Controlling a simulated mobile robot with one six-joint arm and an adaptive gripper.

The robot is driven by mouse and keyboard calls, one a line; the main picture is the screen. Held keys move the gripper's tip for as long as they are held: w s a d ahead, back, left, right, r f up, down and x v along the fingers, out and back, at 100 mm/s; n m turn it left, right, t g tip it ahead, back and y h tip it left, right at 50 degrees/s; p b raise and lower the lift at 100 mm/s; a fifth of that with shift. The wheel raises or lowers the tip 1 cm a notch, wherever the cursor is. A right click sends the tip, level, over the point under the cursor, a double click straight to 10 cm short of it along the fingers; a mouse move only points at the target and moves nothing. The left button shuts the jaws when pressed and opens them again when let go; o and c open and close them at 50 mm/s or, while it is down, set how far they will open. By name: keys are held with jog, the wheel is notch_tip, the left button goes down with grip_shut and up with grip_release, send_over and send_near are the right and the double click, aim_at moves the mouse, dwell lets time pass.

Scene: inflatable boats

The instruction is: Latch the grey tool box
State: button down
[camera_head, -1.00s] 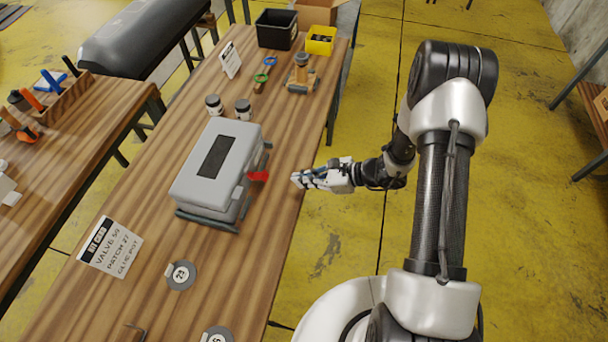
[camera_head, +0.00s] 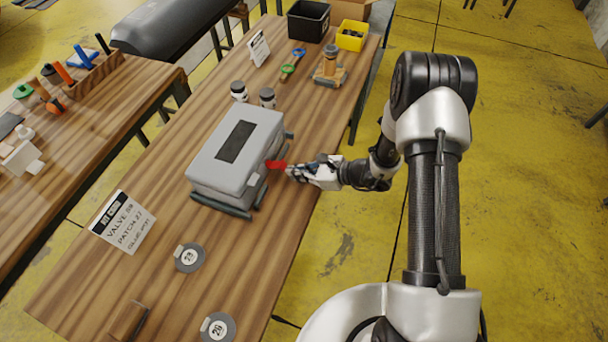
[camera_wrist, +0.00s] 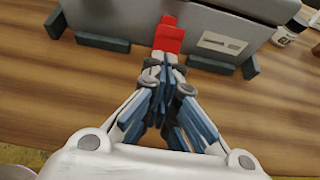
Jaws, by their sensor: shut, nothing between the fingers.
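The grey tool box (camera_head: 237,152) sits on the wooden table with its lid down and a dark panel on top. It also shows at the top of the wrist view (camera_wrist: 215,30). Its red latch (camera_head: 277,165) is on the side facing my gripper. In the wrist view the red latch (camera_wrist: 169,36) stands out from the box front, left of a pale label. My gripper (camera_head: 291,170) is shut and empty, just right of the latch. In the wrist view its fingertips (camera_wrist: 165,62) are at the latch's lower end. I cannot tell whether they touch it.
Two small jars (camera_head: 267,97) stand behind the box. A black bin (camera_head: 308,22), a yellow bin (camera_head: 352,35) and a wooden-based fitting (camera_head: 330,68) are at the far end. A sign card (camera_head: 124,222) and round tags (camera_head: 189,258) lie in front. The table's right edge runs under my gripper.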

jog(key=shift+w+a+r, duration=0.2)
jog(key=shift+a+r, duration=0.15)
jog(key=shift+a, duration=0.1)
dwell(0.5)
jog(key=shift+d+r, duration=0.15)
jog(key=shift+d, duration=0.15)
jog(key=shift+s+d+f+p+v, duration=0.1)
jog(key=shift+f+p+v, duration=0.25)
jog(key=shift+v, duration=0.85)
jog(key=shift+s+d+f+p+v, duration=0.15)
jog(key=shift+p+v, duration=0.3)
jog(key=shift+v, duration=0.75)
jog(key=shift+d+f+p+v, duration=0.15)
jog(key=shift+p+v, duration=0.25)
jog(key=shift+v, duration=0.8)
jog(key=shift+f, duration=0.1)
